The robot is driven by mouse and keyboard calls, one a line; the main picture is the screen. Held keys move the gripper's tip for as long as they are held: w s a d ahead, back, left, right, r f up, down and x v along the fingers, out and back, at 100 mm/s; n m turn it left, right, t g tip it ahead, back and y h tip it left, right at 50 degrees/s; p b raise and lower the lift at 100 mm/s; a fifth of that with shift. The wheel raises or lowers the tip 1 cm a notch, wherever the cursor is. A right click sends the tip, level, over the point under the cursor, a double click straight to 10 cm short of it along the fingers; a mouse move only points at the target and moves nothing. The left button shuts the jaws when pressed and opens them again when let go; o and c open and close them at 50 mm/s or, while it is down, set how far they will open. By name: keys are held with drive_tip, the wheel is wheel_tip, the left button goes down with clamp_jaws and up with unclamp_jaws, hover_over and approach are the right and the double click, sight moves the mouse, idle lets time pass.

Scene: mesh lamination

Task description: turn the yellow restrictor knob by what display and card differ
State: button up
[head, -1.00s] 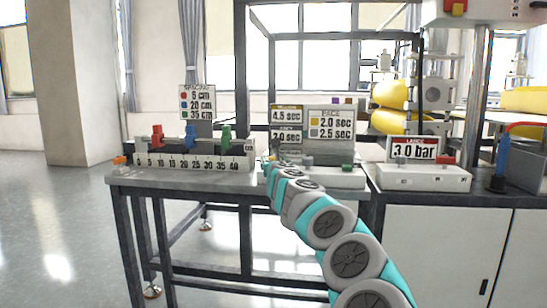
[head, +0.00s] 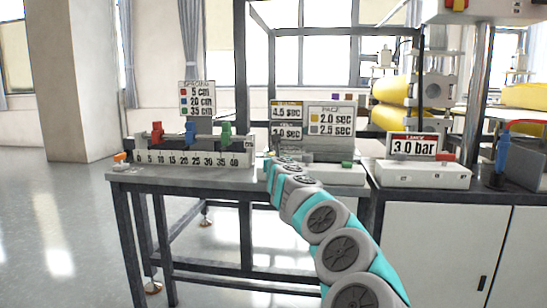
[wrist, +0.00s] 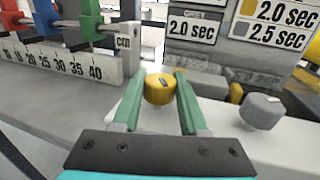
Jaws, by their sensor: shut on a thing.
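The yellow restrictor knob (wrist: 158,90) sits between the two green fingers of my gripper (wrist: 161,77) in the wrist view, and the gripper is shut on it. A small dark mark shows on the knob's top. A grey knob (wrist: 261,111) stands to the right, clear of the fingers. In the head view the yellow display (head: 286,113) reads 4.5 sec. The grey display (wrist: 192,29) below it reads 2.0 sec. The pace card (head: 331,118) shows yellow 2.0 sec and grey 2.5 sec. My arm hides the gripper and yellow knob in the head view.
On the left, a spacing scale (head: 195,158) carries red, blue and green sliders, with a spacing card (head: 197,100) behind. On the right, a lance unit (head: 422,174) reads 3.0 bar. Yellow rolls and a machine frame stand behind.

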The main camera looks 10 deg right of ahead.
clamp_jaws()
drive_tip(key=shift+r+y+p, duration=0.15)
drive_tip(key=shift+y+p, duration=0.15)
drive_tip(key=shift+p, duration=0.05)
drive_tip(key=shift+d+n+y, duration=0.1)
drive_tip(key=shift+n+y, duration=0.3)
drive_tip(key=shift+d+f+n+y+p, duration=0.1)
drive_tip(key=shift+n+y+p, duration=0.45)
drive_tip(key=shift+y, duration=0.2)
drive_tip(key=shift+d+f+n+y+p, duration=0.1)
drive_tip(key=shift+n+y+p, duration=0.4)
drive_tip(key=shift+y, duration=0.25)
drive_tip(key=shift+a+f+n+g+y, duration=0.15)
drive_tip(key=shift+n+g+y, duration=0.75)
drive_tip(key=shift+y, duration=0.8)
drive_tip(key=shift+n+y, duration=0.5)
drive_tip(key=shift+n, duration=0.05)
drive_tip(key=shift+a+r+n+y, duration=0.2)
drive_tip(key=shift+n+y, duration=0.1)
drive_tip(key=shift+y, duration=0.2)
